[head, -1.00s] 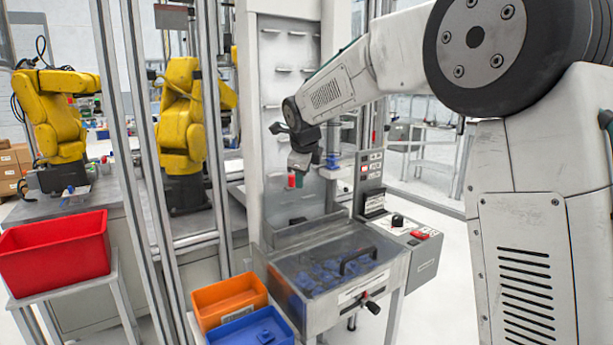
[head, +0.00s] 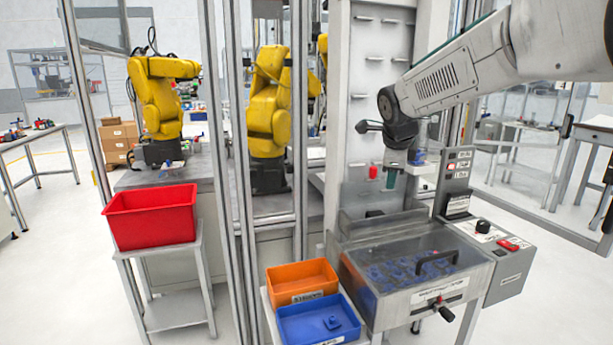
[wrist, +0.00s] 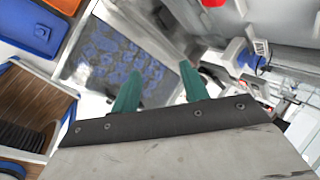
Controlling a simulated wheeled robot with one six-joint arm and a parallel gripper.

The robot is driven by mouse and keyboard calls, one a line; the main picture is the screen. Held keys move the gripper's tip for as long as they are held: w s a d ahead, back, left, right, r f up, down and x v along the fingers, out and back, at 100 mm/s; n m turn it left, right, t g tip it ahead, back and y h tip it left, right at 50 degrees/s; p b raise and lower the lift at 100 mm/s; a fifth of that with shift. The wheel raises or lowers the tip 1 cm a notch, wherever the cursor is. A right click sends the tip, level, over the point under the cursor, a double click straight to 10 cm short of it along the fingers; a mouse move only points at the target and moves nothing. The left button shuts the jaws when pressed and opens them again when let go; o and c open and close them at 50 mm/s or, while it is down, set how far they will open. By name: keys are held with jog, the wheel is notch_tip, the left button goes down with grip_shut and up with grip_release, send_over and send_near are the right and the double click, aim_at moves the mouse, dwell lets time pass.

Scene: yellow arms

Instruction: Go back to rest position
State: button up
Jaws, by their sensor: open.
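My gripper (head: 391,177) hangs at the end of my pale arm, in front of the machine's upright panel and above its clear-covered bin. In the wrist view its two green fingers (wrist: 160,82) stand apart with nothing between them. Beyond them lies the bin of blue parts (wrist: 110,58). My arm is stretched out from the upper right of the head view.
The machine's covered bin (head: 415,275) has a black handle. An orange tray (head: 302,278) and a blue tray (head: 318,320) stand beside it. A red bin (head: 150,218) sits on a stand at left. Metal posts (head: 236,130) and yellow arms (head: 268,100) are behind.

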jog(key=s+f+n+g+y, duration=0.1)
jog(key=s+n, duration=1)
jog(key=s, duration=1.1)
jog(key=s+d+f+n+g, duration=0.1)
jog(key=s+f+n+g, duration=0.2)
jog(key=s+n, duration=0.8)
jog(key=s+f, duration=0.2)
jog(key=s, duration=0.9)
jog(key=shift+f+g+y, duration=0.3)
jog(key=shift+f+y, duration=0.05)
jog(key=shift+y, duration=0.05)
